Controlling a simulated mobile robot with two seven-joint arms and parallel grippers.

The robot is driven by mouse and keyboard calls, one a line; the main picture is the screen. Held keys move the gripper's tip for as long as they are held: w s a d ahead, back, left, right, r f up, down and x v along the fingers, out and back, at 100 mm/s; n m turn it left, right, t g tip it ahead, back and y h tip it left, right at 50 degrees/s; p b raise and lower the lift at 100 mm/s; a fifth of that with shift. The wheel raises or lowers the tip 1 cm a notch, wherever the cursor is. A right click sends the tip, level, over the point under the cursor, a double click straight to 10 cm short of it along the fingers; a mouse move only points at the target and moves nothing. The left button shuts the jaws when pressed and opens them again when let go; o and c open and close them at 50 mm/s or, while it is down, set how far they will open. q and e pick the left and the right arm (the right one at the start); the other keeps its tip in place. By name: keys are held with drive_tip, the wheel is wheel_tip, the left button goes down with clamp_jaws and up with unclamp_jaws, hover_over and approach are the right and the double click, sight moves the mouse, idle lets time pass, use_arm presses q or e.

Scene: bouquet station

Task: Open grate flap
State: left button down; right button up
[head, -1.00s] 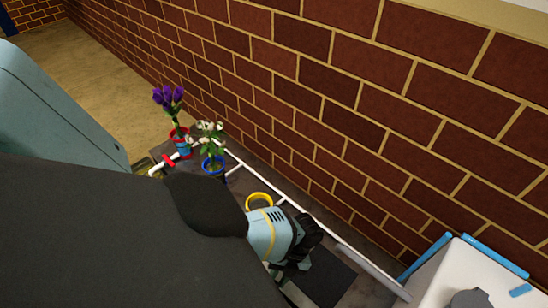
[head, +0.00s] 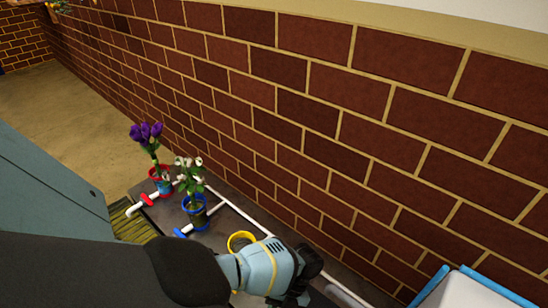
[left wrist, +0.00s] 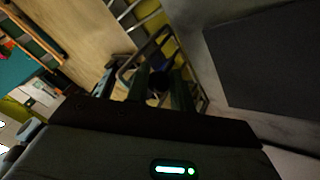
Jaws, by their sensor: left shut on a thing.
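The grate flap (left wrist: 137,66) shows in the left wrist view as a dark metal frame with bars, partly hidden by my gripper's fingers. My left gripper (left wrist: 148,88) is shut on part of this frame. In the head view my left gripper (head: 293,298) is at the lower middle, beside the yellow-rimmed pot, and its fingertips are mostly hidden. The flap cannot be made out in the head view. My right gripper is not in view.
A red-rimmed pot (head: 164,188) holds purple flowers, and a blue-rimmed pot (head: 196,216) holds white ones. A yellow-rimmed pot (head: 240,238) stands close to my left wrist. White rails (head: 232,207) run along the brick wall (head: 330,130). A blue-edged white box (head: 465,290) is at lower right.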

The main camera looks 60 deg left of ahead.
use_arm(q)
drive_tip(key=shift+s+d+f, duration=0.1)
drive_tip(key=shift+s+d, duration=0.05)
drive_tip(key=shift+d, duration=0.35)
drive_tip(key=c, duration=1.4)
unclamp_jaws()
drive_tip(key=shift+o, duration=1)
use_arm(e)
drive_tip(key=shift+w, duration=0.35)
use_arm(q)
drive_tip(key=shift+a, duration=0.1)
drive_tip(key=p+v, duration=0.1)
drive_tip(key=v, duration=0.7)
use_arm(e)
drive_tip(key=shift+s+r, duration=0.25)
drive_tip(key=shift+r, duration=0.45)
use_arm(q)
drive_tip(key=shift+f, duration=0.1)
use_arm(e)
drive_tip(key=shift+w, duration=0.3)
